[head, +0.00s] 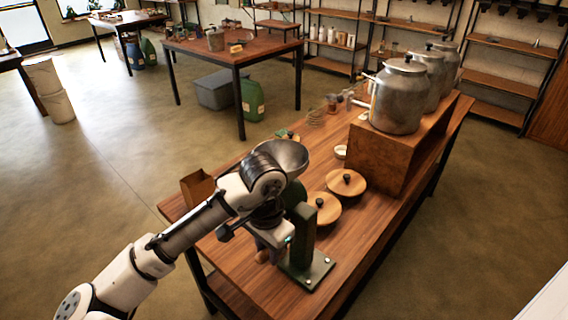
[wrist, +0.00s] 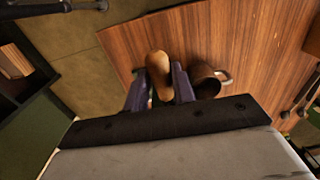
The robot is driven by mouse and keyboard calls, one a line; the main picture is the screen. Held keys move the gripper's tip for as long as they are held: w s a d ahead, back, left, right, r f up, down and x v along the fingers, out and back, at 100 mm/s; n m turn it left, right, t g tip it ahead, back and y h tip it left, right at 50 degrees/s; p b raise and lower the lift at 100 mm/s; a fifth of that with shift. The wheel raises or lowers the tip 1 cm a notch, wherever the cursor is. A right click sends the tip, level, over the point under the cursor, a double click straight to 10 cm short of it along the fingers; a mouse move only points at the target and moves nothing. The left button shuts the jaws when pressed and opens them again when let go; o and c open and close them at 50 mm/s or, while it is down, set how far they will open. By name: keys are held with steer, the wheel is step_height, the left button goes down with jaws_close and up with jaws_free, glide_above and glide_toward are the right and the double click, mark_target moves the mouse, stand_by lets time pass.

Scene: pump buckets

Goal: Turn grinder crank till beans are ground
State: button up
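The grinder stands on the near wooden table in the head view, with a steel bowl hopper (head: 287,153), a green body (head: 303,232) and a bolted base plate (head: 309,271). My arm hides part of it. My gripper (head: 268,236) is low beside the grinder's left side. In the wrist view, a rounded wooden crank handle (wrist: 158,66) stands between the fingers of my gripper (wrist: 158,82). Whether both fingers press on it is unclear. The handle's end also shows below my gripper in the head view (head: 262,256). The beans are not visible.
A brown mug (wrist: 204,81) is close to the right finger. A wooden box (head: 197,188) is at the table's left edge. Metal pots (head: 396,100) stand on a wooden riser (head: 380,155) behind.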

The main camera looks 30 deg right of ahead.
steer(key=shift+o, duration=1.1)
steer(key=shift+w+d+f, duration=0.1)
steer(key=shift+f, duration=0.15)
steer(key=shift+o, duration=1)
steer(key=shift+w+f, duration=0.2)
steer(key=shift+w, duration=0.15)
steer(key=shift+w+a, duration=0.1)
steer(key=shift+a, duration=0.15)
steer(key=shift+r, duration=0.3)
step_height(320, 180, up, 2)
steer(key=p, duration=0.2)
steer(key=shift+r+p, duration=0.15)
steer(key=shift+p, duration=0.2)
steer(key=shift+r, duration=2.3)
